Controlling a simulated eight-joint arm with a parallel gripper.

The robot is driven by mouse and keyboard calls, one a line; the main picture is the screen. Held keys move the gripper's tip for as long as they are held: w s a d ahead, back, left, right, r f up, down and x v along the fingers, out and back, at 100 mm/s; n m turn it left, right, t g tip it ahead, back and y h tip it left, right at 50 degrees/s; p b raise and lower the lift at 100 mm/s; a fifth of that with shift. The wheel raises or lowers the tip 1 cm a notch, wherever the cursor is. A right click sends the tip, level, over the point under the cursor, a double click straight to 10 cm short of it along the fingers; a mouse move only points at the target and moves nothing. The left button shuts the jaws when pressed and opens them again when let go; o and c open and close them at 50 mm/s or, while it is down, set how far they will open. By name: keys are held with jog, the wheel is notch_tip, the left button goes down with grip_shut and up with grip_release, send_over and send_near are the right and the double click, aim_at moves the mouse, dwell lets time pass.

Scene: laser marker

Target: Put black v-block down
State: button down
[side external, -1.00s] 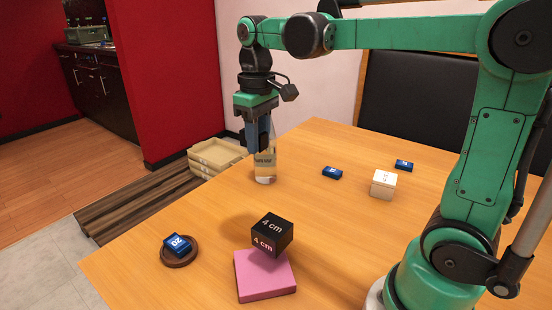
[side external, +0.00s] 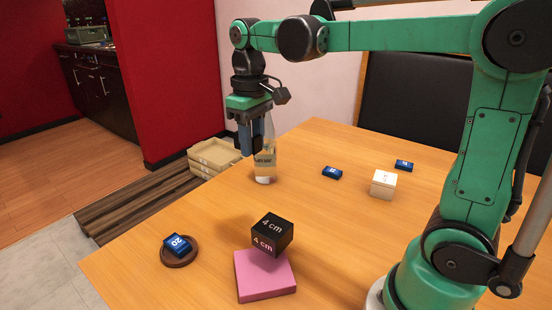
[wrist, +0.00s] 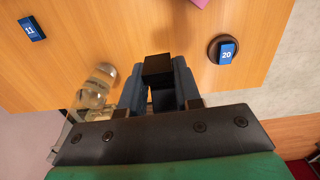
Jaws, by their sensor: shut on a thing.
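My gripper (side external: 253,146) hangs in the air near the left table edge, its blue fingers in front of the clear bottle in the side view. In the wrist view my gripper (wrist: 158,78) is shut on a dark block, the black v-block (wrist: 157,64), held between the fingertips. Its notch cannot be made out, and in the side view the block is hidden or too small to tell from the fingers. The wooden table (side external: 200,225) lies below.
The bottle (side external: 264,172) stands close to my gripper. A black 4 cm cube (side external: 272,235) sits on a pink pad (side external: 265,280). A blue block marked 20 (side external: 177,244) rests on a brown coaster (side external: 182,261). A white box (side external: 383,184) and two blue blocks stand farther right. The table centre is clear.

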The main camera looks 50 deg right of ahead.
jog(key=s+d+r+n, duration=0.1)
jog(key=s+d, duration=0.3)
jog(key=d, duration=0.2)
jog(key=shift+s+d+r, duration=0.25)
jog(key=shift+s+r, duration=0.1)
jog(key=shift+s, duration=0.05)
notch_tip(320, 180, down, 20)
jog(key=shift+r, duration=0.2)
jog(key=shift+f, duration=0.15)
jog(key=c, duration=0.6)
grip_release()
